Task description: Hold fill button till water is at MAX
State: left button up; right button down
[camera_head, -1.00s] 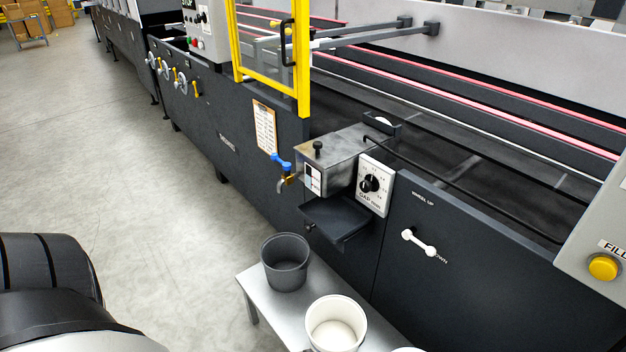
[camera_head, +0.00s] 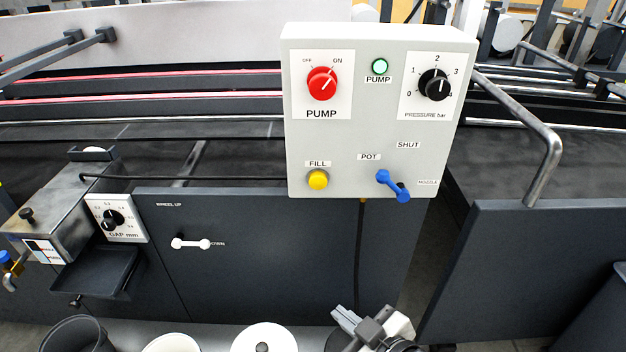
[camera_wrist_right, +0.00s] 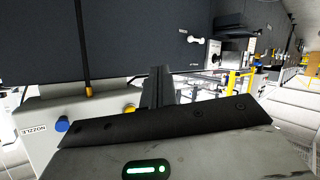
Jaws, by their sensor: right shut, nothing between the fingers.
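The yellow fill button (camera_head: 318,180) sits under a FILL label at the lower left of a pale grey control box (camera_head: 380,120). It also shows in the right wrist view (camera_wrist_right: 130,108), partly behind my gripper. My right gripper (camera_head: 352,320) is shut and empty at the bottom of the head view, below the box and apart from the button. Its fingers also show in the right wrist view (camera_wrist_right: 158,85). A small metal tank (camera_head: 62,210) at the left carries a white gauge label (camera_head: 44,251), too small to read. I cannot make out a water level. My left gripper is out of view.
A bent metal rail (camera_head: 545,160) stands to the right. Several pots, including a white-lidded one (camera_head: 264,339), stand at the bottom.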

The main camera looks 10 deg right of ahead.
aim_at(318, 181)
pick_arm(q)
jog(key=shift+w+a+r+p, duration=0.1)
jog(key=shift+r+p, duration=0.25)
jog(key=shift+p, duration=0.25)
pick_arm(e)
jog(key=w+a+r+n+t+y, duration=0.1)
jog(key=w+r+n+y, duration=0.1)
jog(key=w+r+n, duration=0.2)
jog(key=w+a+r+n+y, duration=0.1)
jog(key=w+r+n+y, duration=0.1)
jog(key=r+n, duration=0.3)
notch_tip(318, 181, up, 5)
jog(key=shift+w+f+t, duration=0.2)
jog(key=shift+w+t, duration=0.2)
jog(key=shift+w, duration=0.45)
